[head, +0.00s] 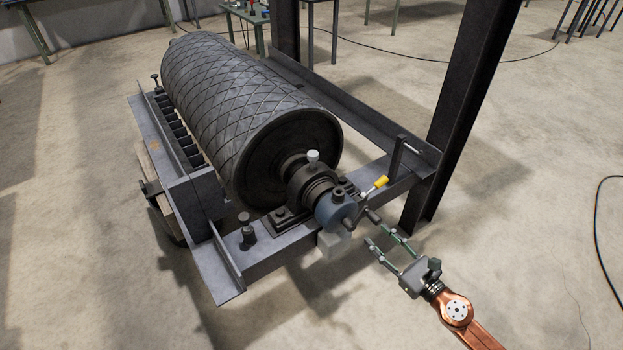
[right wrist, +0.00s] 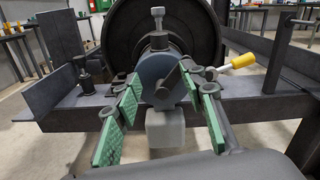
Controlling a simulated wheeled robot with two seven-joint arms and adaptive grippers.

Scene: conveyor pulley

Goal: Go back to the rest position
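My right gripper (head: 373,229) comes in from the lower right in the head view. Its two fingers are apart, with nothing seen between them. It is close in front of the blue-grey shaft-end housing (head: 335,209) of the conveyor pulley (head: 240,110). In the right wrist view, the green-padded fingers (right wrist: 160,88) stand open on either side of the housing (right wrist: 157,68). I cannot tell whether they touch anything. A yellow-handled lever (head: 376,186) sticks out beside the housing; it also shows in the right wrist view (right wrist: 240,62). My left gripper is not in view.
A pale grey block (head: 333,244) sits below the housing. The steel frame (head: 290,247) and a dark upright post (head: 460,110) stand close to the gripper. The floor at the lower right is open, with a black cable (head: 598,230) at the right edge.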

